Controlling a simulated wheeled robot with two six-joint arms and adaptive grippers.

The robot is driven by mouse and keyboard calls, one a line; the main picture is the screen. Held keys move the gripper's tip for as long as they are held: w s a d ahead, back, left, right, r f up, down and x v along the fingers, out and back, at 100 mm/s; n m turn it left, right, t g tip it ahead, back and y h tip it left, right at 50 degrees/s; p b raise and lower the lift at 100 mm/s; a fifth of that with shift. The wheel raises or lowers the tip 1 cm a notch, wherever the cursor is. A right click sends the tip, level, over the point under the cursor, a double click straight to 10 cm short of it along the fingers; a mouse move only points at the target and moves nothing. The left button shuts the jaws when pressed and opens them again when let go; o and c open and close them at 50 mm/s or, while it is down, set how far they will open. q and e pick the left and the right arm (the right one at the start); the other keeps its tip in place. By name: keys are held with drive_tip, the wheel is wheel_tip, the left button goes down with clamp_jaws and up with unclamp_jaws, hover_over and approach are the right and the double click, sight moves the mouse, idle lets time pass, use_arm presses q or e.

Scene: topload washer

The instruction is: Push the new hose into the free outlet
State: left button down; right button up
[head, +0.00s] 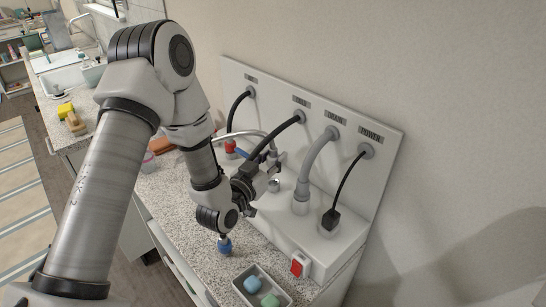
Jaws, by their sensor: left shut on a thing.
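My left gripper (271,165) is beside the white wall unit, shut on the end of a thin grey hose (245,133). The hose arches over from the left and bends down at the fingers. A short round metal outlet (273,185) sits just below the fingertips on the white ledge, with nothing seen in it. The held end looks apart from it, but the fingers hide the exact gap. My right gripper is out of view.
Black hoses (323,123) (236,106), a thick grey drain hose (315,157) and a black power cord (347,182) hang from the panel (385,138). A tray (244,291) holds coloured pieces.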

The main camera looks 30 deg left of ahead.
use_arm(q)
wheel_tip(320, 180, down, 3)
drive_tip(key=shift+r+b, duration=0.15)
drive_tip(key=shift+b, duration=0.55)
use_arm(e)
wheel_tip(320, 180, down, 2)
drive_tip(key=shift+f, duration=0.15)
use_arm(q)
drive_tip(key=shift+b, duration=0.3)
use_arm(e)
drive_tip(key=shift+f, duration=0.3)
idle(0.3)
use_arm(q)
drive_tip(key=shift+f+b, duration=1.5)
drive_tip(key=shift+f, duration=0.05)
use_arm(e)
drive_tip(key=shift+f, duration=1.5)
use_arm(q)
drive_tip(key=c, duration=0.7)
unclamp_jaws()
